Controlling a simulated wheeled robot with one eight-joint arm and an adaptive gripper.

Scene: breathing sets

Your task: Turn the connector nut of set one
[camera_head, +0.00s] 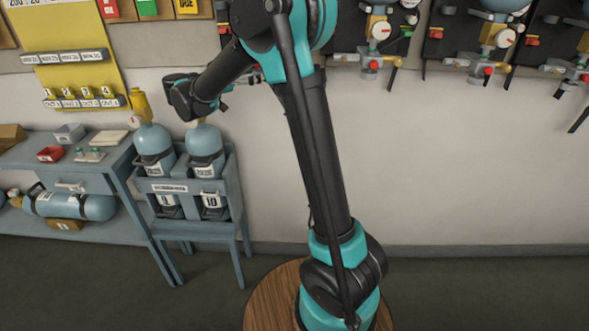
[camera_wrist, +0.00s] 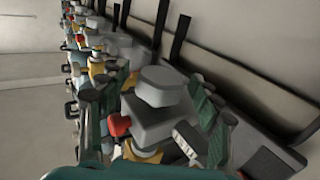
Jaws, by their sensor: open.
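In the wrist view, my gripper (camera_wrist: 148,97) is open, with a green-padded finger on each side. Between the fingers is a grey blocky fitting with a rounded grey top (camera_wrist: 163,86), a red knob (camera_wrist: 120,125) and a white label. It appears to be the nearest breathing set. I cannot tell which part is the connector nut, nor whether the fingers touch anything. In the head view, my forearm reaches left to the wrist (camera_head: 188,97), near the wall above the cylinder rack. The nearest set there is largely hidden by my arm.
More breathing sets (camera_head: 375,45) hang on the wall to the right. Blue cylinders (camera_head: 204,143) stand in a rack (camera_head: 188,187) below my wrist. A grey bench (camera_head: 60,178) with small trays is at the left. The wall below the right-hand sets is bare.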

